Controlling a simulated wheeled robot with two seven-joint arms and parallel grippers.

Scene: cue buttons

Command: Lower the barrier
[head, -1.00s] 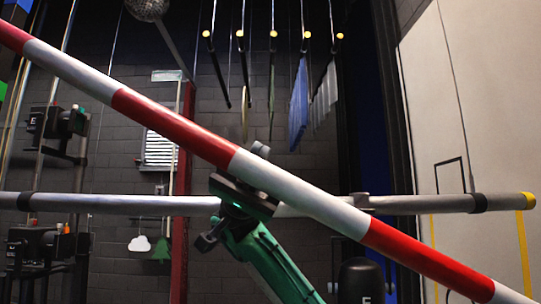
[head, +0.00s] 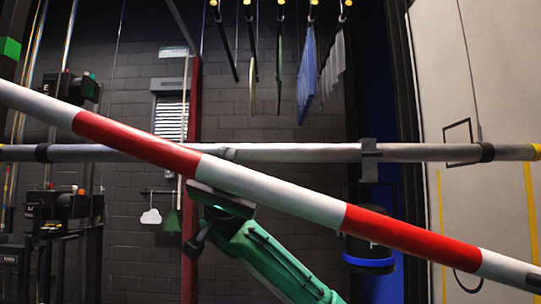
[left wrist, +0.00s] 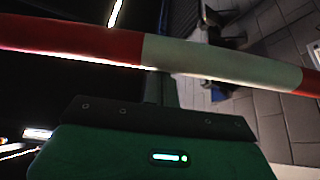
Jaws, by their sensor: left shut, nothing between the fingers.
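The barrier (head: 270,192) is a red-and-white striped pole. It slants across the head view from upper left to lower right. My left gripper (head: 222,198), on a green arm, is at the underside of the pole near its middle. It is shut with nothing between its fingers; the pole partly hides the fingers. In the left wrist view the barrier (left wrist: 215,62) crosses the top, just beyond the gripper's dark front edge (left wrist: 160,108). The gripper looks very close to the pole, but I cannot tell whether it touches. My right gripper is not in view.
A grey horizontal bar (head: 290,153) with a yellow end runs behind the barrier. Several rods (head: 252,50) and panels hang at the top. Dark stage lights (head: 72,205) stand at the left. A dark round object with a blue rim (head: 369,264) is at lower right.

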